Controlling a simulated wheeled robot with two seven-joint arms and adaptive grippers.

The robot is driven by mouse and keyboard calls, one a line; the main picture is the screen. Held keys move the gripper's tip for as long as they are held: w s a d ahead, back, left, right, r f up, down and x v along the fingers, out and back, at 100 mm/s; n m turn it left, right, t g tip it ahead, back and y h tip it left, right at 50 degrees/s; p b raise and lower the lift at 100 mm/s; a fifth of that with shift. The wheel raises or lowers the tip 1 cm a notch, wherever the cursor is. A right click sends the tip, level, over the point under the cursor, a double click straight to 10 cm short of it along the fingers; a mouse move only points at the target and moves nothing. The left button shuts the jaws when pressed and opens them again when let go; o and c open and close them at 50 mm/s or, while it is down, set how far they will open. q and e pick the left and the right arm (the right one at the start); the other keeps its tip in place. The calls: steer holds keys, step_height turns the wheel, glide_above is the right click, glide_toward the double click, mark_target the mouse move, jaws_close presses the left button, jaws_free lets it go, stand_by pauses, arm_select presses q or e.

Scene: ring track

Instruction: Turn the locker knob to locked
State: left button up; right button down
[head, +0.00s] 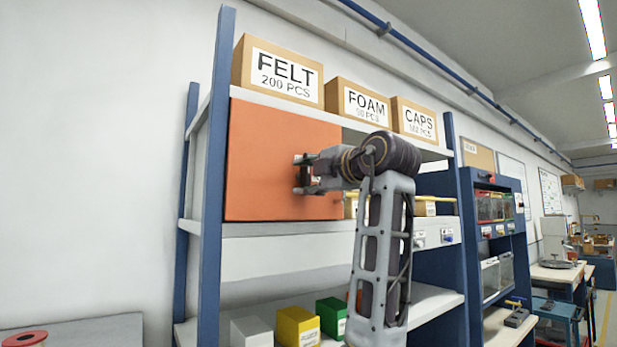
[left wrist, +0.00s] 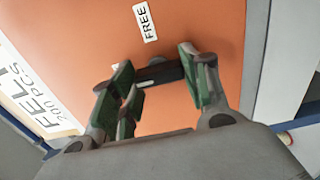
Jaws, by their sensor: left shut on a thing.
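The orange locker door (head: 265,160) is closed on the blue-framed shelf rack. In the left wrist view its orange face (left wrist: 215,30) fills the background. A dark bar-shaped knob (left wrist: 160,75) with a small white mark stands on it. A white label reading FREE (left wrist: 145,22) is beside the knob; another small label is mostly hidden behind a finger. My left gripper (head: 304,174) is at the door, its green-padded fingers (left wrist: 155,84) shut on the knob's two ends. In the head view the gripper hides the knob. My right gripper is out of view.
Cartons marked FELT (head: 281,75), FOAM (head: 358,105) and CAPS (head: 414,120) stand on the top shelf. Yellow (head: 297,326) and green (head: 331,316) bins sit on a lower shelf. A blue cabinet (head: 490,230) stands to the right.

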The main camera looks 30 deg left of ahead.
arm_select(q)
steer(key=o, duration=1)
steer(key=shift+v, duration=6)
steer(key=shift+f, duration=0.1)
